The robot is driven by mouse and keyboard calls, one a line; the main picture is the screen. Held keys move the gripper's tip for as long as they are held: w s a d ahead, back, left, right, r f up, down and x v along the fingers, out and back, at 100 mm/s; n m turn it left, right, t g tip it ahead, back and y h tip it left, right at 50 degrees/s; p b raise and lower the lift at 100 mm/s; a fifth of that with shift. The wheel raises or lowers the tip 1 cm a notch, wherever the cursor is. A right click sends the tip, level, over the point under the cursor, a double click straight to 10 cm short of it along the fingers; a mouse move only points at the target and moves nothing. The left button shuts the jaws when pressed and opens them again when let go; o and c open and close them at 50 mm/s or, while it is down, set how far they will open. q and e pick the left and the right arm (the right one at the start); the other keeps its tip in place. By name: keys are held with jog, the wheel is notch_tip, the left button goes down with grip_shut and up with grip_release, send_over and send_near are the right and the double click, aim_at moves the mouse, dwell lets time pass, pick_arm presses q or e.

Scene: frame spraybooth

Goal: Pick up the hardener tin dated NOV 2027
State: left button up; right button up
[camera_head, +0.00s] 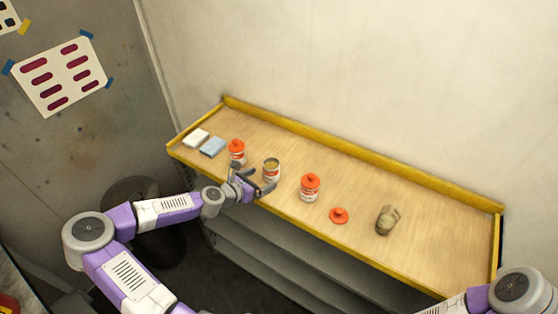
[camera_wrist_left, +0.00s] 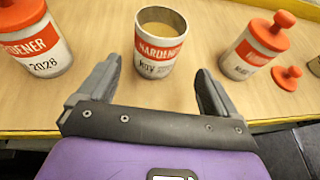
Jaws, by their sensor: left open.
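Three hardener tins stand upright on the yellow-edged shelf (camera_head: 354,183). The middle tin (camera_head: 271,170) has no lid and shows tan contents; in the left wrist view its label (camera_wrist_left: 160,52) reads HARDENER and NOV, the year unclear. The left tin (camera_head: 237,152), with a red-orange lid, shows 2028 in the left wrist view (camera_wrist_left: 42,60). The right tin (camera_head: 309,188), also lidded, has a partly readable label in that view (camera_wrist_left: 243,55). My left gripper (camera_head: 260,180) is open at the shelf's front edge, its fingers pointing toward the middle tin, with nothing held. My right gripper is out of view.
A loose red-orange lid (camera_head: 339,215) lies right of the right tin. White (camera_head: 195,137) and blue (camera_head: 213,147) folded cloths lie at the left end. The shelf has a raised back rim and bare room at right.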

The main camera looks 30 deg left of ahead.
aim_at(271, 173)
pick_arm(q)
jog(key=shift+x, duration=1)
jog(key=shift+a+x, duration=0.1)
jog(key=shift+x, duration=1.2)
jog(key=shift+a+x, duration=0.15)
jog(key=shift+x, duration=1.15)
jog(key=shift+w, duration=0.1)
jog(key=shift+c, duration=0.2)
